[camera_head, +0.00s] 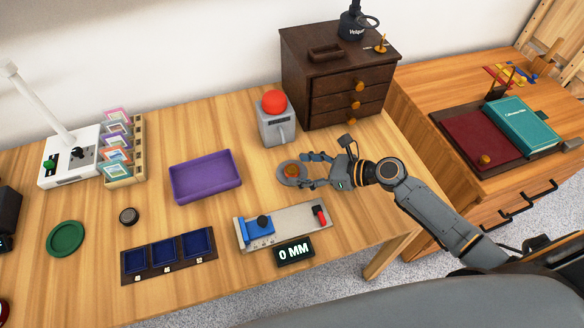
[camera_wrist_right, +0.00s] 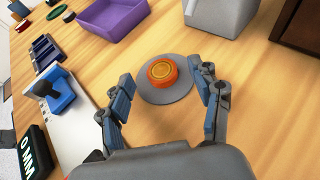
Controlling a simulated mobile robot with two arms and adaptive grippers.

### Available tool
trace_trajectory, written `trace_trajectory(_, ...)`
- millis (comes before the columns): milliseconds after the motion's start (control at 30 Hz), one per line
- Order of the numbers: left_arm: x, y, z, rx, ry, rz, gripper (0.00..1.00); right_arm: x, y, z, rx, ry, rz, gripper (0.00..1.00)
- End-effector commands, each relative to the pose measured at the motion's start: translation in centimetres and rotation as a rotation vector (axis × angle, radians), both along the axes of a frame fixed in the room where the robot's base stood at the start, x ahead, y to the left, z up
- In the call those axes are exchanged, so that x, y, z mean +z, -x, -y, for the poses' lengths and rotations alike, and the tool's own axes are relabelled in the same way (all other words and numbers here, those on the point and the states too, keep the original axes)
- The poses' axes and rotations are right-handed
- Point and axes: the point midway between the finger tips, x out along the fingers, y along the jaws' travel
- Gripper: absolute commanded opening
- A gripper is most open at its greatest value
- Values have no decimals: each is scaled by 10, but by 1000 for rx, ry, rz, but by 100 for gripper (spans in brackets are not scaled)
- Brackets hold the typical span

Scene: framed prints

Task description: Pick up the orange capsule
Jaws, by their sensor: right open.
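The orange capsule (camera_wrist_right: 162,72) is a round, flat-topped disc with ring markings. It sits on a grey round plate (camera_wrist_right: 178,93) on the wooden table; in the head view the capsule (camera_head: 291,171) is small and lies on that plate near the middle right of the table. My right gripper (camera_head: 311,170) is open, with its blue-padded fingers on either side of the capsule. In the right wrist view the gripper (camera_wrist_right: 164,93) shows one finger left of the plate and one at its right edge, with nothing between them but the plate and capsule. My left gripper does not show.
A grey dispenser with a red dome (camera_head: 275,115) stands behind the plate. A dark drawer cabinet (camera_head: 318,85) is behind right. A purple tray (camera_head: 205,178) lies to the left. A measuring device (camera_head: 290,225) with a "0 MM" display (camera_head: 293,252) is in front.

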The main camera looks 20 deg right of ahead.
Motion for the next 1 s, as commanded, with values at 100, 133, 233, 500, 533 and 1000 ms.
trace_trajectory(100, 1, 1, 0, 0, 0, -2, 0, -6, -8, -11, -1, 0, 0, 64)
trace_trajectory(133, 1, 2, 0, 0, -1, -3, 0, -6, -9, -12, -1, 0, 0, 64)
trace_trajectory(233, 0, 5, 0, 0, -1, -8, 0, -8, -11, -14, -1, 2, 0, 64)
trace_trajectory(500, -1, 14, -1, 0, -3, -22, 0, -8, -10, -14, -1, 1, 0, 44)
trace_trajectory(533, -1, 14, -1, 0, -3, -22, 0, -8, -10, -14, -1, 1, 0, 37)
trace_trajectory(1000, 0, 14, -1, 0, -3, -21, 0, -5, -10, -13, -1, 2, 0, 7)
